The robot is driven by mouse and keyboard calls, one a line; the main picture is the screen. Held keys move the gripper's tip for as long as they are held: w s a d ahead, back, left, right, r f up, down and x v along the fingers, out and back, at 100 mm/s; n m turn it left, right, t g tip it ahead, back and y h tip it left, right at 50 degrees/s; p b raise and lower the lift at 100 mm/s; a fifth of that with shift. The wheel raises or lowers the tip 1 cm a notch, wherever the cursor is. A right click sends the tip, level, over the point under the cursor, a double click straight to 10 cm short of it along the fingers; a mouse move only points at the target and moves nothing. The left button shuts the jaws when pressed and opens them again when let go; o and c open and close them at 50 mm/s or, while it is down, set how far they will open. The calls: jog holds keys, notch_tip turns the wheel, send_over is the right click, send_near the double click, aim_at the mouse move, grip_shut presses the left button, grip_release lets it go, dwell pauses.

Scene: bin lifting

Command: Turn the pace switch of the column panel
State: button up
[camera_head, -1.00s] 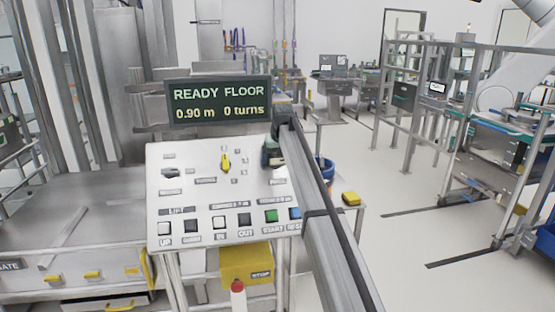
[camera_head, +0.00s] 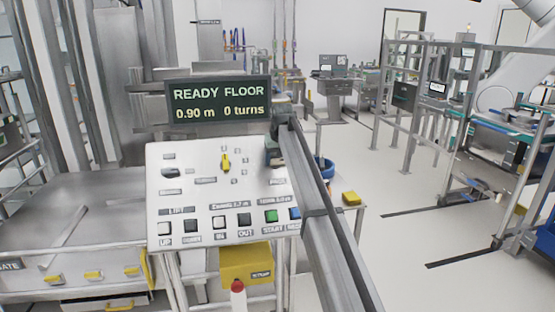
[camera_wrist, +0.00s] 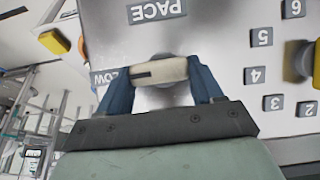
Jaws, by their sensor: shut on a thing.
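The column panel (camera_head: 200,190) slopes below a dark display (camera_head: 218,102) reading "READY FLOOR 0.90 m 0 turns". My gripper (camera_head: 274,150) is at the panel's upper right, partly covered by my arm. In the wrist view, the two blue fingers of my gripper (camera_wrist: 162,82) are shut on the pace switch (camera_wrist: 158,71), one on each side. The switch is a cream bar knob with a dark line on it, lying nearly level in the picture. A "PACE" label (camera_wrist: 157,10) is upside down above it. A partly covered label reading "LOW" (camera_wrist: 104,78) is at its left. The head view hides the switch.
The panel also has a yellow selector (camera_head: 225,162), a black knob (camera_head: 170,173) and a bottom row of push buttons (camera_head: 220,223). The yellow selector's edge shows at right in the wrist view, beside numbered labels (camera_wrist: 255,75). A yellow box (camera_head: 352,198) is right of my arm.

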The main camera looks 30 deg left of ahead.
jog(key=n, duration=0.1)
jog(key=n+t+h, duration=0.1)
jog(key=n, duration=0.1)
jog(key=shift+s+a, duration=0.2)
jog(key=n+t, duration=0.1)
jog(key=n, duration=0.1)
jog(key=n+t, duration=0.1)
jog(key=n, duration=0.1)
jog(key=shift+s+a+h, duration=0.1)
jog(key=shift+s+h, duration=0.1)
jog(key=shift+h, duration=0.2)
jog(key=n+t, duration=0.1)
jog(key=n, duration=0.1)
jog(key=n+t, duration=0.1)
jog(key=n, duration=0.1)
jog(key=shift+s+f+t, duration=0.15)
jog(key=shift+s+t, duration=0.05)
jog(key=shift+t, duration=0.1)
jog(key=shift+s+a+f+n+t+y, duration=0.15)
jog(key=shift+n+t, duration=0.3)
jog(key=shift+n, duration=0.55)
jog(key=shift+w+d+r+n+t+y, duration=0.15)
jog(key=shift+n+t, duration=0.3)
jog(key=shift+n, duration=0.55)
jog(key=shift+s+a+f, duration=0.1)
jog(key=o, duration=1)
jog(key=shift+o, duration=0.2)
